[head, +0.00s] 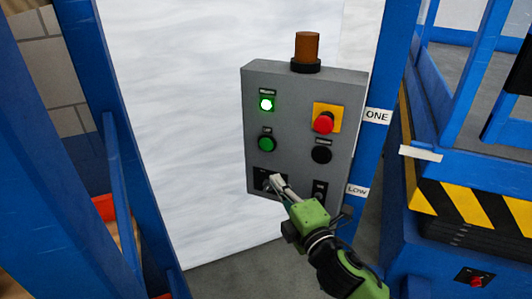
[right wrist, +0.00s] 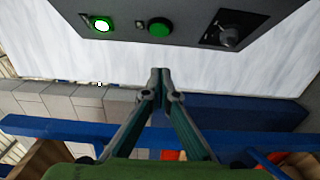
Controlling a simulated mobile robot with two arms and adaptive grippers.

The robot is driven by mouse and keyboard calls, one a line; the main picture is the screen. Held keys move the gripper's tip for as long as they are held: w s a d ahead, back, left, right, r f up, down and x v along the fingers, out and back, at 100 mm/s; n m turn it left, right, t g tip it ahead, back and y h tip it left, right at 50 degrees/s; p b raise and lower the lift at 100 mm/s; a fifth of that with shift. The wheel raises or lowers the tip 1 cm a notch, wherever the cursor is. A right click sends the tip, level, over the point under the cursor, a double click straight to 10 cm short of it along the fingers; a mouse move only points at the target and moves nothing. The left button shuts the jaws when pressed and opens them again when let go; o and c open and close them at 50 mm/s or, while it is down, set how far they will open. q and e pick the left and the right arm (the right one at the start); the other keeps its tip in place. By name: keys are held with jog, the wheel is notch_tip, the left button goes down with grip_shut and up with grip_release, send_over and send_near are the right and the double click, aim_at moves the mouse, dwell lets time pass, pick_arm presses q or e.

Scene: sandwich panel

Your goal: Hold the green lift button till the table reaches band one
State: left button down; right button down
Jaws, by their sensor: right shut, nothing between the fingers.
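The green lift button (head: 267,143) is on the left of a grey control panel (head: 295,84), below a lit green lamp (head: 266,103). My right gripper (head: 277,181) is shut and empty. Its tips overlap the lower-left selector switch (head: 262,174) in the head view; I cannot tell if they touch it. In the right wrist view the closed fingertips (right wrist: 160,70) are apart from the green button (right wrist: 158,27). The lift table (head: 465,205) is at right; its white pointer (head: 420,153) appears between the ONE label (head: 377,115) and LOW label (head: 357,190). My left gripper is not in view.
The panel also has a red stop button (head: 323,122) on a yellow plate, a black button (head: 321,154), a lower-right switch (head: 319,190) and an orange beacon (head: 306,47) on top. Blue posts stand on both sides. A white sheet surface (head: 170,120) fills the space behind.

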jog(key=p, duration=0.2)
send_near(262, 145)
jog(key=a, duration=0.4)
jog(key=w, duration=0.1)
jog(key=w+d, duration=0.1)
jog(key=w, duration=0.1)
jog(key=w+p, duration=0.1)
jog(key=w, duration=0.1)
jog(key=shift+w+d, duration=0.1)
jog(key=shift+d, duration=0.3)
